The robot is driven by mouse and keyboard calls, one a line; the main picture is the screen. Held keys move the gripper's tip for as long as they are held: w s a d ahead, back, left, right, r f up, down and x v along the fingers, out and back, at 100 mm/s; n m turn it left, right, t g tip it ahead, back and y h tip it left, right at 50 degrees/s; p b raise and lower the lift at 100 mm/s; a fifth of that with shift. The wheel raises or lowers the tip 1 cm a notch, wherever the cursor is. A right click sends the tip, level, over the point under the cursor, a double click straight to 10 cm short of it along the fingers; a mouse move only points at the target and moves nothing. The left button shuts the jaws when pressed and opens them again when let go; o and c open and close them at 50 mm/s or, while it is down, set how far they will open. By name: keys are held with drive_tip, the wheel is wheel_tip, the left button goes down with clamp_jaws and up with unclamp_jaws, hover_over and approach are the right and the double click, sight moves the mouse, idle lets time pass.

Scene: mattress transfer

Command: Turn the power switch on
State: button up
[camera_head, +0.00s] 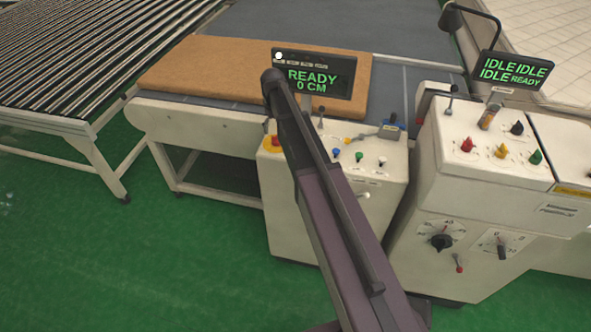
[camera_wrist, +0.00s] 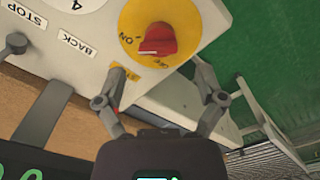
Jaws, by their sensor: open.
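The power switch is a red rotary knob (camera_wrist: 158,40) on a round yellow plate (camera_wrist: 133,20) marked ON and OFF, at the top of the wrist view. I cannot tell for certain which mark the knob points to. In the head view, the red and yellow switch (camera_head: 272,141) shows at the left end of the middle console (camera_head: 290,215), partly behind my arm. My gripper (camera_wrist: 160,72) is open and empty, with its fingers spread either side of and just below the knob in the wrist view, apart from it. In the head view my gripper cannot be made out.
The console carries a display (camera_head: 312,76) reading READY 0 CM, several small coloured buttons and levers. A brown mattress (camera_head: 205,68) lies on the table behind. A second console (camera_head: 490,140) stands at right, a roller conveyor (camera_head: 80,50) at left. Green floor (camera_head: 150,270) is free in front.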

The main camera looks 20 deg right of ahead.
sight(276, 137)
wheel_tip(276, 137, up, 9)
drive_tip(key=p, duration=0.8)
drive_tip(key=s+f+m+b, duration=0.1)
drive_tip(key=s+f+b, duration=0.1)
drive_tip(key=s, duration=1.1)
drive_tip(key=s+f+m+b, duration=0.2)
drive_tip(key=s+f+b, duration=0.1)
drive_tip(key=s, duration=1)
drive_tip(key=shift+a+f, duration=0.2)
drive_tip(key=shift+f, duration=0.1)
idle(0.6)
